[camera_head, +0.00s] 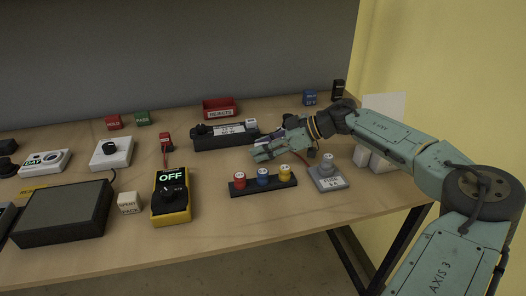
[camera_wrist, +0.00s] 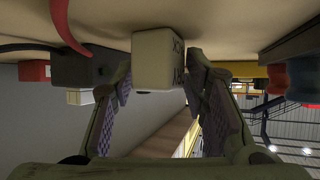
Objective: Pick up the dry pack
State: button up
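A small cream cube with dark lettering on one side, which I take for the dry pack (camera_wrist: 158,58), fills the middle of the wrist view, where the scene appears upside down. The lettering is only partly readable. My gripper (camera_wrist: 160,85) is open, with a finger on each side of the cube's near end and gaps beside it; I see no grip on it. In the head view my gripper (camera_head: 256,153) is low over the table, behind the terminal strip.
The strip with red, blue and yellow knobs (camera_head: 263,181) stands in front of my gripper, and the grey fuse block (camera_head: 327,177) to its right. A long black holder (camera_head: 215,137) and a red tray (camera_head: 220,107) stand behind. A cream "spent pack" cube (camera_head: 129,202) sits left.

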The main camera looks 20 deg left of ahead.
grip_shut()
jog(key=shift+r, duration=0.15)
dwell(0.4)
jog(key=shift+r+b, duration=0.4)
jog(key=shift+r, duration=0.25)
notch_tip(320, 180, up, 5)
jog(key=shift+s+r+b, duration=0.1)
jog(key=shift+r+b, duration=0.1)
jog(key=shift+b, duration=0.75)
jog(key=s+d+b, duration=0.5)
jog(key=s+d, duration=0.5)
jog(key=s, duration=0.5)
jog(key=shift+w+r, duration=0.1)
